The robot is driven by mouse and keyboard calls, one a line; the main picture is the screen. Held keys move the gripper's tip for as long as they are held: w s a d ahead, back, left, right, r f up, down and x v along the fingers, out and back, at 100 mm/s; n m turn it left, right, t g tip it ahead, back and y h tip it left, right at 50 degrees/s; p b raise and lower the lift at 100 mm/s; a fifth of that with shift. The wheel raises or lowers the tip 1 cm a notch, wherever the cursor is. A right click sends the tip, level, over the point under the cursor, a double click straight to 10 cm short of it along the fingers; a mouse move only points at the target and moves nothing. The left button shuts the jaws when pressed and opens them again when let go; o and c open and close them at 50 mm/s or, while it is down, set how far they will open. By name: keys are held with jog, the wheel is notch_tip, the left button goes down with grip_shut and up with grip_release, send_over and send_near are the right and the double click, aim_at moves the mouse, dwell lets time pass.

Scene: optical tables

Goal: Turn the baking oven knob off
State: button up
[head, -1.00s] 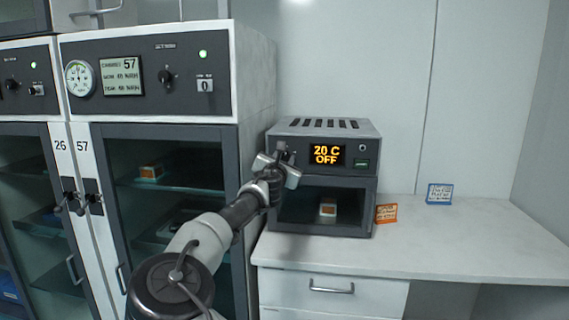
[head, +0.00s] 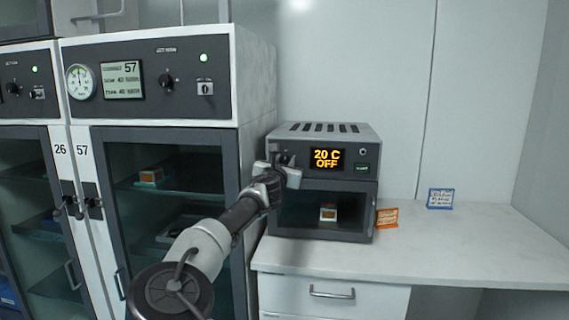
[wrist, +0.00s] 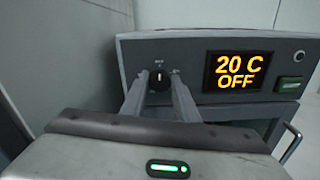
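The baking oven (head: 345,190) is a grey box on the white counter. Its display (head: 326,159) reads "20 C OFF" in orange; the wrist view shows the same display (wrist: 237,76). The black round oven knob (wrist: 160,80) is left of the display, its white mark pointing about straight up. My gripper (wrist: 158,76) is open, with one fingertip on each side of the knob. I cannot tell whether the fingers touch it. In the head view my gripper (head: 281,165) covers the knob.
Tall cabinets (head: 165,180) with dark glass doors stand left of the oven. An orange card (head: 387,217) and a blue-framed card (head: 440,198) stand on the counter (head: 480,235) to the right. The counter's right side is clear. A small box (head: 328,213) shows behind the oven's glass door.

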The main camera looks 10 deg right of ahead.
jog(key=o, duration=0.4)
jog(key=shift+c, duration=0.2)
jog(key=v, duration=1.7)
jog(key=shift+s, duration=0.2)
